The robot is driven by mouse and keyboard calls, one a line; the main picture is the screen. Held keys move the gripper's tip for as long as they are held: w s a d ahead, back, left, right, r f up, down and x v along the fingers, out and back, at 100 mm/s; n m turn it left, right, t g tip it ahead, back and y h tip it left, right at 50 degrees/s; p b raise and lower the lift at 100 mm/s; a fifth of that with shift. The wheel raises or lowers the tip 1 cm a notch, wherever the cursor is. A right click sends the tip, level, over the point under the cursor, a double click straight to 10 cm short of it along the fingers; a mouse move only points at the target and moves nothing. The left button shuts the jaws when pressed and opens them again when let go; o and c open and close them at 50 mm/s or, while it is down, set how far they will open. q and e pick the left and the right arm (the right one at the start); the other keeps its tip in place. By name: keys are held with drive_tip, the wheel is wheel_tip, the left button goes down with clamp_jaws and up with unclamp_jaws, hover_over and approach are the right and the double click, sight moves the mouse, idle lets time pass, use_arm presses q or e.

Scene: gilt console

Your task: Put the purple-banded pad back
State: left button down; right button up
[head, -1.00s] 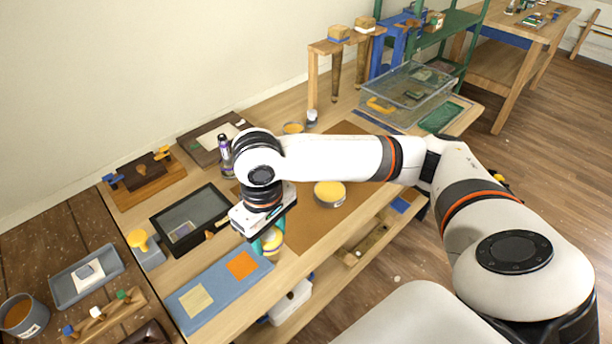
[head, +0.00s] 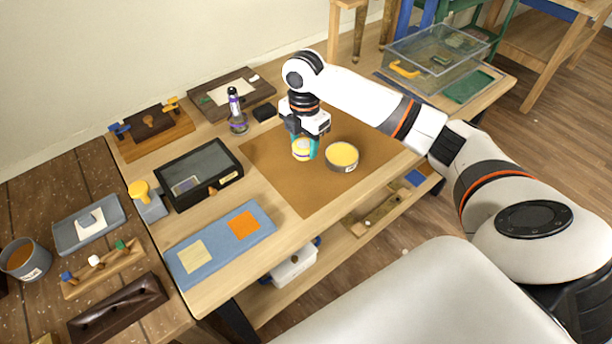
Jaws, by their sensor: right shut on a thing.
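My right gripper (head: 305,143) points down over the brown mat (head: 285,185). Its teal fingers are shut on a small round yellow pad (head: 302,152) with a pale band. The band's colour is too small to tell for sure, and the fingers hide part of the pad. I cannot tell whether the pad touches the mat or hangs just above it. A grey round tin (head: 342,163) with yellow inside stands on the mat just right of the pad, with a white label on its side. My left gripper is not in view.
A blue board (head: 215,262) with a cream and an orange square lies at the front left. A dark glass-topped case (head: 200,175) and a purple-banded bottle (head: 236,113) stand left of the mat. A clear bin (head: 435,55) is at the back right. The mat's front is clear.

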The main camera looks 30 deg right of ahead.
sight(306, 179)
drive_tip(key=shift+d+f+n, duration=0.25)
drive_tip(key=shift+n, duration=0.15)
drive_tip(key=shift+f, duration=0.35)
wheel_tip(306, 179, down, 9)
drive_tip(key=shift+d+r+p, duration=0.1)
drive_tip(key=shift+p, duration=0.5)
drive_tip(key=shift+w+f, duration=0.1)
drive_tip(key=shift+f, duration=0.2)
drive_tip(key=o, duration=0.9)
drive_tip(key=shift+f, duration=0.15)
wheel_tip(306, 179, up, 12)
drive_tip(key=shift+r+b, duration=0.2)
drive_tip(key=shift+b, duration=0.3)
drive_tip(key=shift+f, duration=0.1)
